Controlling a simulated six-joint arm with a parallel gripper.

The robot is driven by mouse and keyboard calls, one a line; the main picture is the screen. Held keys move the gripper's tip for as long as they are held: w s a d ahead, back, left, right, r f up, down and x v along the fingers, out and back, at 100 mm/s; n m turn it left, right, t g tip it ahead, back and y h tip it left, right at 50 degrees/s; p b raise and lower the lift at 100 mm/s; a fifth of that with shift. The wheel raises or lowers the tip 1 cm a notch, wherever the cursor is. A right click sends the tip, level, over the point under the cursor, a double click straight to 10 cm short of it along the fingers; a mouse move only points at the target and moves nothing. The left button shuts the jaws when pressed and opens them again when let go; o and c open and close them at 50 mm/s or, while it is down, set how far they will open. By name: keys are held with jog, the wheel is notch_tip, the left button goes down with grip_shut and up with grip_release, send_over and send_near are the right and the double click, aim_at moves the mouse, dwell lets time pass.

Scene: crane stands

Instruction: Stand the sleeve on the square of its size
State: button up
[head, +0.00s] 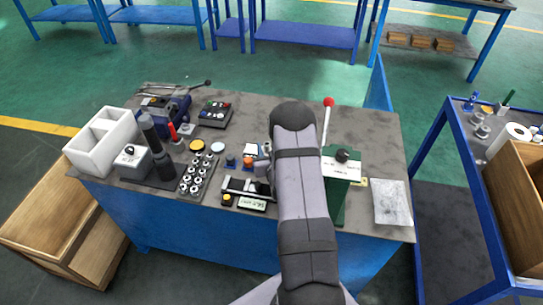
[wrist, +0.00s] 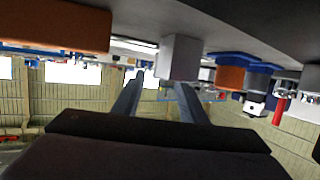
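I cannot tell which is the sleeve, and no marked square is clear. My gripper is mostly hidden by my arm in the head view. In the wrist view, where the table is at the top, its two fingers (wrist: 155,88) are apart with nothing seen held between them. A pale grey block (wrist: 180,58) is just beyond the right finger. An orange piece (wrist: 230,77) with blue around it is further right.
A rack of metal pieces (head: 197,178) and a dark post (head: 155,142) stand left of the small pieces. A white bin (head: 100,143) is at the far left. A green press (head: 341,178) with a red-knobbed lever stands right of my arm. A paper sheet (head: 391,203) lies far right.

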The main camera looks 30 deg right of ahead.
jog(key=shift+s+a+r, duration=0.2)
jog(key=shift+s+a, duration=0.05)
jog(key=shift+s, duration=0.4)
jog(key=b+v, duration=0.2)
jog(key=v, duration=0.8)
jog(key=shift+s+r, duration=0.15)
jog(key=shift+s, duration=0.1)
jog(key=shift+w+a+r+y, duration=0.15)
jog(key=shift+w+a+y, duration=0.1)
jog(key=shift+a+y, duration=0.2)
jog(key=a+g, duration=0.1)
jog(key=a+r+n+g+y+p, duration=0.1)
jog(key=a, duration=0.1)
jog(key=a+g+y+p, duration=0.1)
jog(key=a, duration=0.1)
jog(key=shift+a+r+n, duration=0.15)
jog(key=shift+r+n, duration=0.05)
jog(key=shift+n, duration=0.1)
jog(key=s+a+r+n+g+y+p, duration=0.1)
jog(key=s+a+r+g, duration=0.4)
jog(key=s, duration=0.5)
jog(key=s+a+r+n+g+y+p, duration=0.1)
jog(key=s+a+r+g+p, duration=0.3)
jog(key=s+a, duration=0.6)
jog(key=shift+r+n+g+y, duration=0.45)
jog(key=shift+r+g, duration=0.25)
jog(key=shift+r, duration=0.3)
